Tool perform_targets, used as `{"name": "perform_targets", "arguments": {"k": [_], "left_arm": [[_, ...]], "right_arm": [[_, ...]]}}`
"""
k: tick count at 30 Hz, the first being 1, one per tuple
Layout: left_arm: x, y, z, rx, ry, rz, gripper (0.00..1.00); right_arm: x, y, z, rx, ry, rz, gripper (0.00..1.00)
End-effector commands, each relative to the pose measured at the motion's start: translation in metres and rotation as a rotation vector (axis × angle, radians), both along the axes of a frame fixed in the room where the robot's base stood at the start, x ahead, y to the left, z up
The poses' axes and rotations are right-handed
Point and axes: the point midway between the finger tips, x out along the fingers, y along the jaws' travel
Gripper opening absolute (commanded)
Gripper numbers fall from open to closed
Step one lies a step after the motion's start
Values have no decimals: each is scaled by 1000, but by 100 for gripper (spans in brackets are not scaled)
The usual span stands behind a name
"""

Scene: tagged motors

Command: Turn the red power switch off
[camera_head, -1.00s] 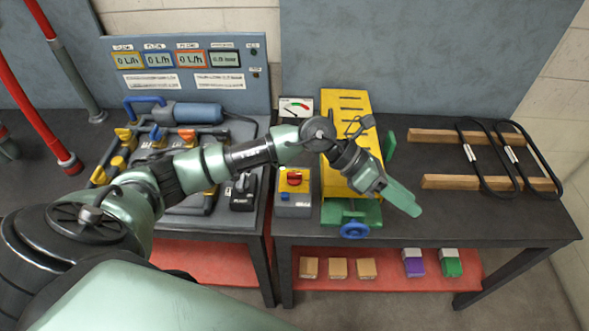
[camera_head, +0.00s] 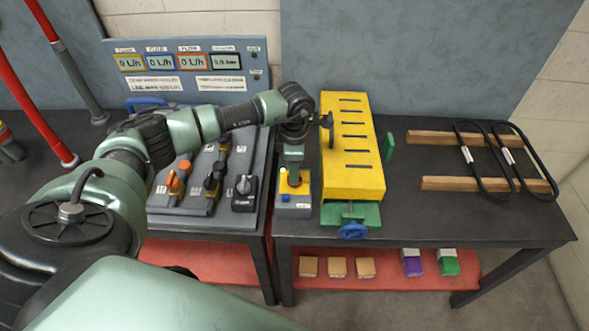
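The red power switch (camera_head: 294,181) is a red knob on the yellow top of a small grey box (camera_head: 293,210) at the table's front edge, left of the yellow block. My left gripper (camera_head: 293,168) points down at the knob, its green fingers right over it and covering its far part. I cannot tell whether the fingers touch the knob or how far apart they are. The knob's angle is mostly hidden. My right gripper is not in view.
The slotted yellow block (camera_head: 352,150) with a blue handwheel (camera_head: 354,231) stands close on the right. A black switch (camera_head: 244,192) is close on the left. Wooden bars (camera_head: 480,185) with black belts lie at the right. The dark table between is clear.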

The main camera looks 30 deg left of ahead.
Motion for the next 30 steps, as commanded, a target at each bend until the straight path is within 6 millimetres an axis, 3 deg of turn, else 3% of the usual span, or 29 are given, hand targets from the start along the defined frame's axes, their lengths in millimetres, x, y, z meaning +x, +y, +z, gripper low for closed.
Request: {"name": "perform_targets", "arguments": {"k": [11,12,15,16,30], "left_arm": [[0,0,-11,-1,-1,0,35],[0,0,-11,-1,-1,0,32],[0,0,-11,-1,-1,0,4],[0,0,-11,-1,-1,0,0],[0,-1,-12,-2,-2,67,0]], "right_arm": [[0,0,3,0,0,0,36],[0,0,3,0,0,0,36],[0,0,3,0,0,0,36],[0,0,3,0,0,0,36],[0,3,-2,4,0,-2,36]]}}
